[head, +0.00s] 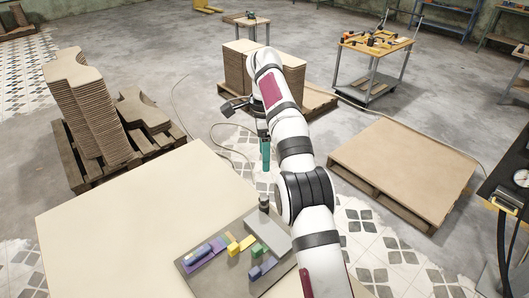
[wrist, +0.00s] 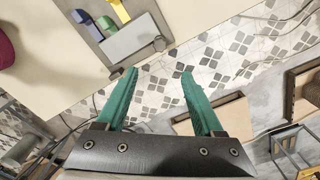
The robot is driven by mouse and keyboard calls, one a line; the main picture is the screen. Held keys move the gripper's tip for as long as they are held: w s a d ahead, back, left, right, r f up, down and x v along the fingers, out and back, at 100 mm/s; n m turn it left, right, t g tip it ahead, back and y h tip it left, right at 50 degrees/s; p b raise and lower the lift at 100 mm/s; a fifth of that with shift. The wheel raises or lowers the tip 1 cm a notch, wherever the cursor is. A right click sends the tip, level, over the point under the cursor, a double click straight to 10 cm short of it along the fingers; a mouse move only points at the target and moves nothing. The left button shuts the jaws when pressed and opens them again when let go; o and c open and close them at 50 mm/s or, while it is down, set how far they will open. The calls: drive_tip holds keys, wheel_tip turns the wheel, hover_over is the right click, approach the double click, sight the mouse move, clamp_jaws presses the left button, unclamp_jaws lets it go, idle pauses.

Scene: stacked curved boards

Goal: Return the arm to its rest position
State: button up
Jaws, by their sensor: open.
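My gripper (head: 265,152) hangs in the middle of the head view, pointing down beyond the far right edge of the cream table (head: 85,215). In the wrist view my gripper (wrist: 160,73) shows two teal fingers spread apart with nothing between them. Below the fingers is patterned tile floor. My white arm covers part of the scene in the head view.
A tall stack of curved boards (head: 92,105) stands on a pallet at left. Another board stack (head: 236,68) is partly behind my arm. A flat board-topped pallet (head: 405,160) lies right. A grey tray (head: 190,268) holds coloured blocks. A tool table (head: 377,43) stands behind.

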idle(0.3)
drive_tip(key=s+d+r+n+y, duration=0.1)
drive_tip(key=s+d+r+n, duration=0.25)
drive_tip(key=s, duration=0.65)
drive_tip(key=s+d+r+n, duration=0.3)
drive_tip(key=s+d+r, duration=0.2)
drive_tip(key=s, duration=0.5)
drive_tip(key=s+d+f+n, duration=0.1)
drive_tip(key=s+f, duration=0.3)
drive_tip(key=s, duration=0.6)
drive_tip(key=s+d+f+n, duration=0.1)
drive_tip(key=s+f+n, duration=0.2)
drive_tip(key=s, duration=0.7)
wheel_tip(320, 180, down, 2)
drive_tip(key=shift+y, duration=0.4)
